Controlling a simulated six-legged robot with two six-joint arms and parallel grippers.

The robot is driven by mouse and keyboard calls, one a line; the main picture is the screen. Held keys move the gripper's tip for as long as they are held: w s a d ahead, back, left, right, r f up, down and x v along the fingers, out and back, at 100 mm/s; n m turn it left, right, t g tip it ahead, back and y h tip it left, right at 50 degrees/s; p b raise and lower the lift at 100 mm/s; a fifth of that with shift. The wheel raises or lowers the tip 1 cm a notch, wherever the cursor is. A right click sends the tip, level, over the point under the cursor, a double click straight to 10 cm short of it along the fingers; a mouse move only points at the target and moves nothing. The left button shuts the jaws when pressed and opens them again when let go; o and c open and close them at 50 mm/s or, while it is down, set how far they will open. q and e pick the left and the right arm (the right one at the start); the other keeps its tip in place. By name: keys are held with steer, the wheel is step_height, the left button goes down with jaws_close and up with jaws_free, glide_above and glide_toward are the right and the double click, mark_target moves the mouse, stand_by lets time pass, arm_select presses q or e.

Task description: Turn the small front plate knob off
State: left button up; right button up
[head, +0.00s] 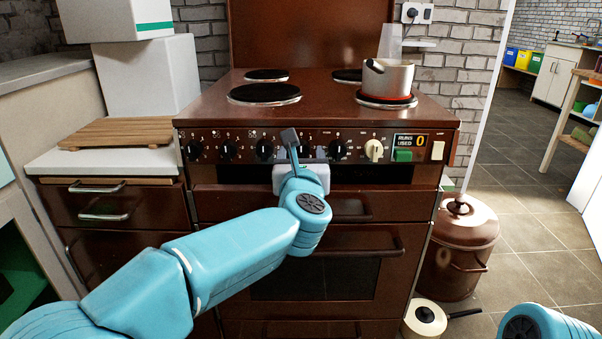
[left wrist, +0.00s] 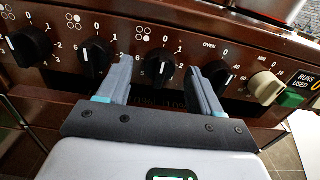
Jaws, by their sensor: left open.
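A row of control knobs runs along the brown stove's front panel. In the left wrist view, a black knob (left wrist: 160,72) with a white pointer line sits below a four-circle plate symbol (left wrist: 143,34). In the head view my left gripper (head: 294,150) covers most of that knob. The front right plate (head: 386,102) has a red glow under a metal pot (head: 388,78).
Neighbouring black knobs, one at left (left wrist: 97,58) and the oven knob (left wrist: 222,76), sit close beside my fingers. A cream knob (head: 374,150) and green button (head: 403,156) are farther right. An oven door handle (head: 355,250) juts out below.

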arm_select(q)
steer(key=s+p, duration=0.1)
steer(key=s, duration=1.4)
steer(key=shift+s, duration=0.3)
arm_select(e)
steer(key=shift+s+a+r, duration=0.1)
steer(key=shift+s+r, duration=0.35)
steer(key=shift+r, duration=0.15)
